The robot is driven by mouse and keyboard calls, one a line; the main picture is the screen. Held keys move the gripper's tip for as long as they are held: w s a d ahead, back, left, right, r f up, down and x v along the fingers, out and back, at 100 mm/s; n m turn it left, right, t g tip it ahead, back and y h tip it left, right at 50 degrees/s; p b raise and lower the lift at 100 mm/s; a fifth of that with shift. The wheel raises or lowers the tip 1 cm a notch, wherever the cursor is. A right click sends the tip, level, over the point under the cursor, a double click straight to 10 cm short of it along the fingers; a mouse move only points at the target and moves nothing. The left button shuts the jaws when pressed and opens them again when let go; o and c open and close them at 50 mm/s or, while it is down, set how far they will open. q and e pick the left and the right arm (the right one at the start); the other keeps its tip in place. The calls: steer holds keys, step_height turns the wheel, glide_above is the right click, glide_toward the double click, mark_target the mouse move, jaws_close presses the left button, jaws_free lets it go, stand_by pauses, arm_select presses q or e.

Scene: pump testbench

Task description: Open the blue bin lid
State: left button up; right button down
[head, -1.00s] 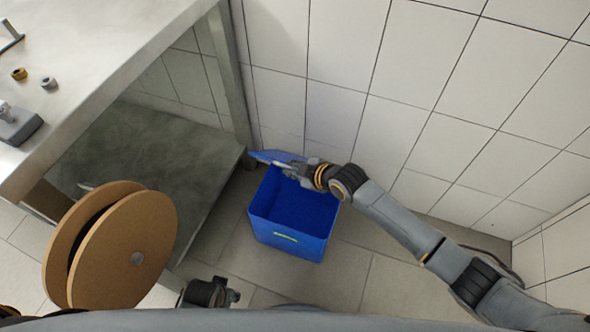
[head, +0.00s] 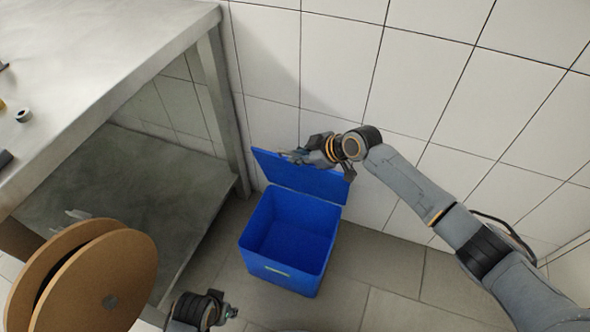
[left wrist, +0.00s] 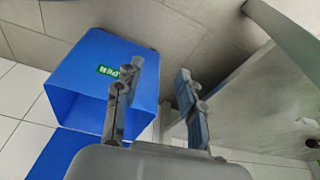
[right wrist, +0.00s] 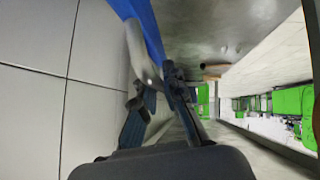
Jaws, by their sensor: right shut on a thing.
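The blue bin (head: 290,243) stands on the floor, with its mouth open and its inside empty. Its lid (head: 300,175) stands raised at the back, near the tiled wall. My right gripper (head: 298,156) is at the lid's upper edge and shut on it; a blue strip of the lid (right wrist: 142,22) shows by its fingers in the right wrist view. My left gripper (left wrist: 158,95) is open and empty. It is low in the head view (head: 228,312), left of the bin and apart from it. The bin (left wrist: 88,75) also shows in the left wrist view with a green label.
A metal table (head: 120,60) with a lower shelf (head: 150,190) stands left of the bin. A cable reel (head: 105,285) is at lower left. The tiled wall (head: 420,80) is close behind the lid. Floor right of the bin is clear.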

arm_select(q)
step_height(320, 180, up, 7)
steer(key=w+b, duration=0.1)
steer(key=shift+f, duration=0.2)
arm_select(e)
steer(key=w, duration=0.2)
steer(key=w+d, duration=0.1)
steer(key=shift+w+r, duration=0.1)
steer(key=shift+r, duration=0.25)
steer(key=c, duration=1.4)
jaws_free()
steer(key=v, duration=1.2)
